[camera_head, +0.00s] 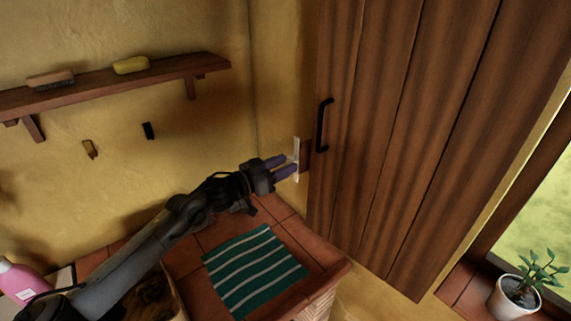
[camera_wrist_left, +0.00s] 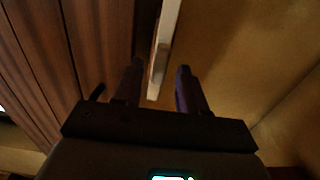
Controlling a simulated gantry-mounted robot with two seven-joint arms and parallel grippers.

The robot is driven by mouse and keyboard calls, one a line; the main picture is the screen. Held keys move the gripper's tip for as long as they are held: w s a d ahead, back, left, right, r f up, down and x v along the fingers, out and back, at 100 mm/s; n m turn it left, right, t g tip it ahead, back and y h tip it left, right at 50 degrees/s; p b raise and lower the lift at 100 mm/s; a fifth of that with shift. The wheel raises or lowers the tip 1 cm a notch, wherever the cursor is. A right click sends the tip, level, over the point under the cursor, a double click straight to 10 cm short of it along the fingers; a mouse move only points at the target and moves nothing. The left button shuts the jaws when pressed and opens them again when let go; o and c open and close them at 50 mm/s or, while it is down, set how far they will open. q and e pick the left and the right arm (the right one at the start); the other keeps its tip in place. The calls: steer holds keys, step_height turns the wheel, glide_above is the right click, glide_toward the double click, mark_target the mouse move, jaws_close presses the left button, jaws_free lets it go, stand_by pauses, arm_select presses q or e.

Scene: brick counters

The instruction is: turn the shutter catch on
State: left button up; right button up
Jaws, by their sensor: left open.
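The shutter catch (camera_head: 297,158) is a pale narrow plate upright on the yellow wall, beside the left edge of the wooden shutter (camera_head: 375,110). In the left wrist view a pale lever-like part of the catch (camera_wrist_left: 161,62) shows between my fingers. My left gripper (camera_head: 284,167) is open, with its purple fingertips at the catch. In the left wrist view the gripper (camera_wrist_left: 157,82) has one finger on each side of the pale part; I cannot tell whether they touch it. My right gripper is not in view.
A black handle (camera_head: 323,125) stands out from the shutter just right of the catch. A green striped cloth (camera_head: 252,270) lies on the tiled counter below my arm. A wall shelf (camera_head: 110,86) holds a brush and a yellow bar. A potted plant (camera_head: 517,292) stands at lower right.

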arm_select(q)
steer(key=shift+w+d, duration=0.35)
steer(key=shift+d, duration=0.1)
jaws_close()
